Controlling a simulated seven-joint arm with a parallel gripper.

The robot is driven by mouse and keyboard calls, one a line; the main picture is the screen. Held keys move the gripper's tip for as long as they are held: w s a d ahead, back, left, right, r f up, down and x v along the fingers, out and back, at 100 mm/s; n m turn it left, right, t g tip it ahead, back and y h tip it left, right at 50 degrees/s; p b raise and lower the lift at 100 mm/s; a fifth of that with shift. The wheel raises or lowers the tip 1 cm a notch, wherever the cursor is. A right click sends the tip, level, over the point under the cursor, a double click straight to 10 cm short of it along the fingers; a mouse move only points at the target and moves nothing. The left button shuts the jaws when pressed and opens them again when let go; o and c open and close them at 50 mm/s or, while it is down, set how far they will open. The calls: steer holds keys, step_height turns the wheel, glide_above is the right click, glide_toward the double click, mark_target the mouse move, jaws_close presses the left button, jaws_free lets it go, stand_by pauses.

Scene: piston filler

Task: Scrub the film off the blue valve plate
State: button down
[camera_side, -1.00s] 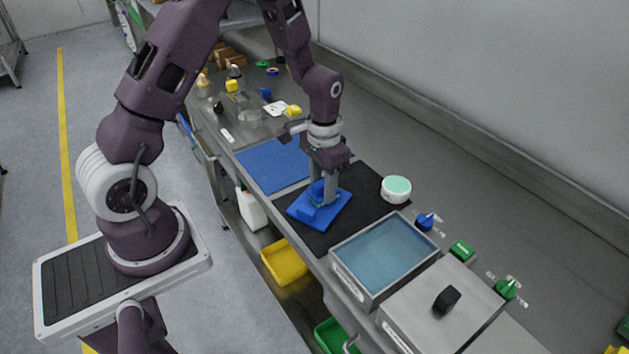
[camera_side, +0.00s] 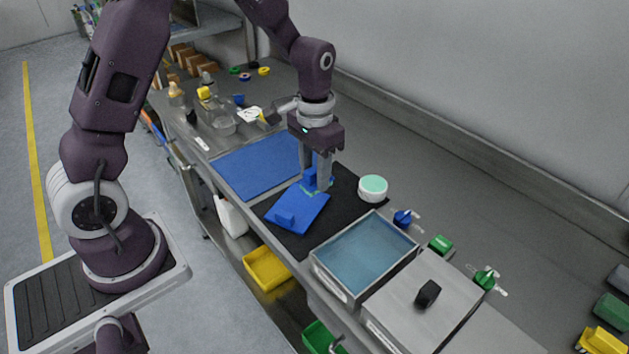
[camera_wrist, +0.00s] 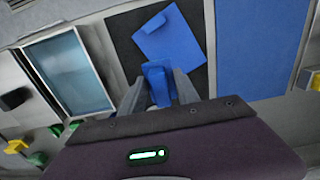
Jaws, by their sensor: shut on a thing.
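The blue valve plate (camera_side: 302,210) lies on the black mat (camera_side: 343,203), a raised blue block at its near end. It also shows in the wrist view (camera_wrist: 174,45). My gripper (camera_side: 314,180) points down over the plate's far end. It is shut on a small blue block-shaped tool (camera_side: 310,177), seen between the fingers in the wrist view (camera_wrist: 157,76). The tool's lower end is at or just above the plate; I cannot tell if it touches. A thin teal trace shows near the fingertips; the extent of any film is unclear.
A water-filled metal basin (camera_side: 318,262) stands right of the mat, then a lidded steel box (camera_side: 450,300). A round white tub (camera_side: 372,188) stands behind the mat. A flat blue mat (camera_side: 250,165) lies to the left. Valves (camera_side: 403,217) line the back edge.

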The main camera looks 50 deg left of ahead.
steer(key=shift+r, duration=1.05)
